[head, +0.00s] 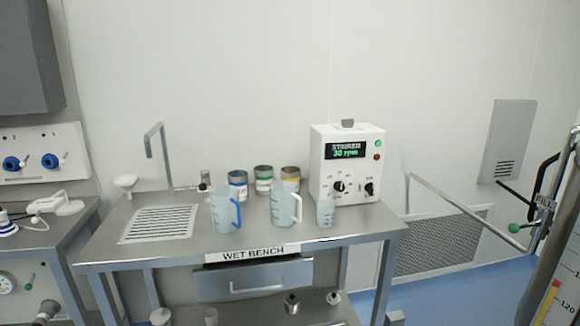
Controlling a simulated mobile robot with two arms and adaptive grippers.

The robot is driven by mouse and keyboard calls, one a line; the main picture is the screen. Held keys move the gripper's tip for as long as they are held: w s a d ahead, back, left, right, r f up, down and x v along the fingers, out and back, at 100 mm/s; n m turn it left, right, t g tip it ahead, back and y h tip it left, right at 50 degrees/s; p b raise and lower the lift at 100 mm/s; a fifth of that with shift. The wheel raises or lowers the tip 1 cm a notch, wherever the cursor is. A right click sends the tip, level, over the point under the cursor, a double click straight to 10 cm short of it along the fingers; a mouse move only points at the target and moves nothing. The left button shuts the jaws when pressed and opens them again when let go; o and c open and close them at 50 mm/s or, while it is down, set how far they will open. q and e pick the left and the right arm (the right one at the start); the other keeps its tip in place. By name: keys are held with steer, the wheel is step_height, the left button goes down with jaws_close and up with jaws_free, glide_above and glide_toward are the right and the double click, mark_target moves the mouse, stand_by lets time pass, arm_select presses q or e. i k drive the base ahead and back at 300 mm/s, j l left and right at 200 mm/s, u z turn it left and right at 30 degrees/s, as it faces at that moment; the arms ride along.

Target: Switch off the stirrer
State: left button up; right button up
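The stirrer (325,160) is a white box standing on the right part of the steel wet bench (150,255). Its dark display (346,150) reads "STIRRER" and "30 rpm" in green. To the right of the display are a green round light or button (378,143) and a red one (377,157) below it. Two black knobs sit lower on the front: a left knob with a scale around it (340,187) and a right knob (370,189). The scale marks are too small to read. Neither of my grippers is in view.
A small beaker (326,214) stands before the stirrer, with two jugs (283,206) (224,209) to its left. Several cans (238,186) stand behind. A tap (163,165) and drain grid (160,224) are at left. A green-knobbed lever (514,228) is at right.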

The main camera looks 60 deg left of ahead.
mark_target(369, 187)
steer(key=u, duration=1.6)
steer(key=i+l+u, duration=0.25)
steer(key=i+l, duration=1.05)
